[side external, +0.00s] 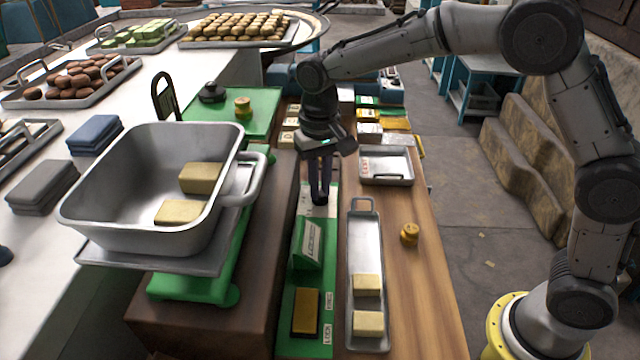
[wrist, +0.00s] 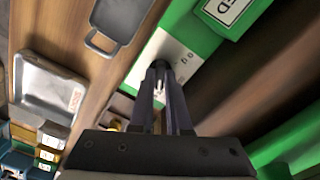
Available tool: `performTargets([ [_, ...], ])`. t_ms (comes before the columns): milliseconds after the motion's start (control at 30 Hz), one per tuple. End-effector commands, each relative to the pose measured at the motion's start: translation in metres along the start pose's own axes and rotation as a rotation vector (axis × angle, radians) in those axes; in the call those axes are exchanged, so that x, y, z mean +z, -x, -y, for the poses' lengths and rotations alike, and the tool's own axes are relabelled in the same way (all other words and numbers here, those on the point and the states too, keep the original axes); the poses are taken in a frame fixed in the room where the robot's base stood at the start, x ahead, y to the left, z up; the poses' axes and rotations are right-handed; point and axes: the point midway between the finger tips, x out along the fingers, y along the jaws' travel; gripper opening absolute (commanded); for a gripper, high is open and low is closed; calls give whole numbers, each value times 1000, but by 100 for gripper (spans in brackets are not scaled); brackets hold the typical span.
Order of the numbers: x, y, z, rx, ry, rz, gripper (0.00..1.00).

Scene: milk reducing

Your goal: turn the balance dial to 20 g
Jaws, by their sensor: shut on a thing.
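My gripper (side external: 320,201) points straight down at the far end of the green control panel (side external: 283,345). Its fingers are closed together on the balance dial, and they mostly hide the knob. The white dial plate (side external: 306,207) shows beside the fingertips. In the wrist view, my gripper (wrist: 159,68) reaches down to the white dial plate (wrist: 184,57), which has small dark marks. The dial's reading cannot be made out. The green balance (side external: 193,287) stands left of the panel, bearing a grey basin (side external: 115,195) with two yellow blocks inside.
A green sign block (side external: 309,243) and a brass-coloured plate (side external: 305,312) are on the panel nearer the camera. To the right lie a long metal tray (side external: 364,245) with two yellow blocks, a small brass weight (side external: 410,235) and a shallow tray (side external: 386,165).

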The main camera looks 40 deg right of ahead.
Motion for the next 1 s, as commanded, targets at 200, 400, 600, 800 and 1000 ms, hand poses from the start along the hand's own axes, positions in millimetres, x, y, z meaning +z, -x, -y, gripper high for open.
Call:
performTargets([
  [200, -1, 3, 0, -4, -2, -6, 35],
  [400, -1, 1, 0, -2, -1, -3, 45],
  [600, -1, 3, 0, -1, 0, -2, 45],
  [800, -1, 28, 1, -4, 0, -6, 45],
  [1000, -2, 72, 1, -4, 0, -7, 45],
])
